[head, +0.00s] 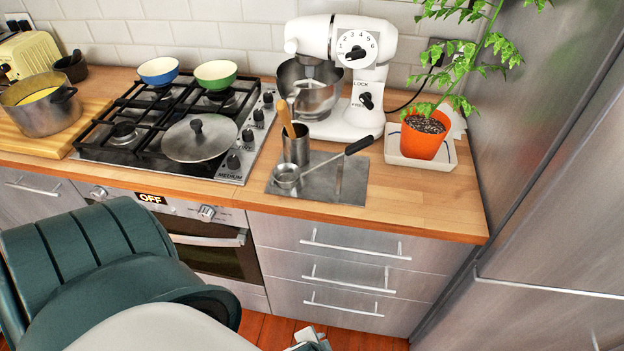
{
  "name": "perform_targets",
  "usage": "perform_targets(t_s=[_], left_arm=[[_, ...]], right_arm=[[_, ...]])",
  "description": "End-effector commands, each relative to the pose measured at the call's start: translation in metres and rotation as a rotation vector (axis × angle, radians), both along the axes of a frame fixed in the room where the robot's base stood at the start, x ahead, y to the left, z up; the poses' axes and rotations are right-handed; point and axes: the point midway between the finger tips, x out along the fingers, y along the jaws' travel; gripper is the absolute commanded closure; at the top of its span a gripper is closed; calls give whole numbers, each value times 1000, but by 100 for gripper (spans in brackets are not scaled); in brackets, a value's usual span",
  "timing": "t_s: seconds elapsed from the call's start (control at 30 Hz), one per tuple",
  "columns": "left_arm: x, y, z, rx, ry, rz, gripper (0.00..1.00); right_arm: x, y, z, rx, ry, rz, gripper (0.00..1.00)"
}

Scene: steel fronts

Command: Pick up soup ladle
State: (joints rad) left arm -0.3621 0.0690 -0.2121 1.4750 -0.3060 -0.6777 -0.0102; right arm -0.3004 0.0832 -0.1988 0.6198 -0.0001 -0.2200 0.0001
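The soup ladle has a round metal bowl (287,174) and a long thin shaft that ends in a black handle (359,145). It lies across a flat metal tray (345,190) on the wooden counter, bowl at the left and handle pointing up and right. The black handle reaches past the tray's back right corner. Neither of my grippers can be made out. A large teal and white part of my own body fills the lower left. A small white and teal piece, likely mine, shows at the bottom edge, with no fingers visible.
A metal utensil cup (297,151) with a wooden utensil stands just behind the ladle. A white stand mixer (350,110) and a potted plant (424,136) are behind and right. The gas hob (150,135) is left. The counter's right front (430,205) is clear.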

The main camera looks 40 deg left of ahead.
Motion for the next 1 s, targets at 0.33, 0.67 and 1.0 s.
perform_targets(t_s=[0.33,0.67,1.0], left_arm=[[82,18,197,130,-264,60,66],[91,53,361,235,-490,182,66],[110,72,500,474,-820,221,66]], right_arm=[[1,3,-2,2,-1,-1,65],[1,7,-3,6,-1,0,65],[1,6,-3,6,-1,1,65]])
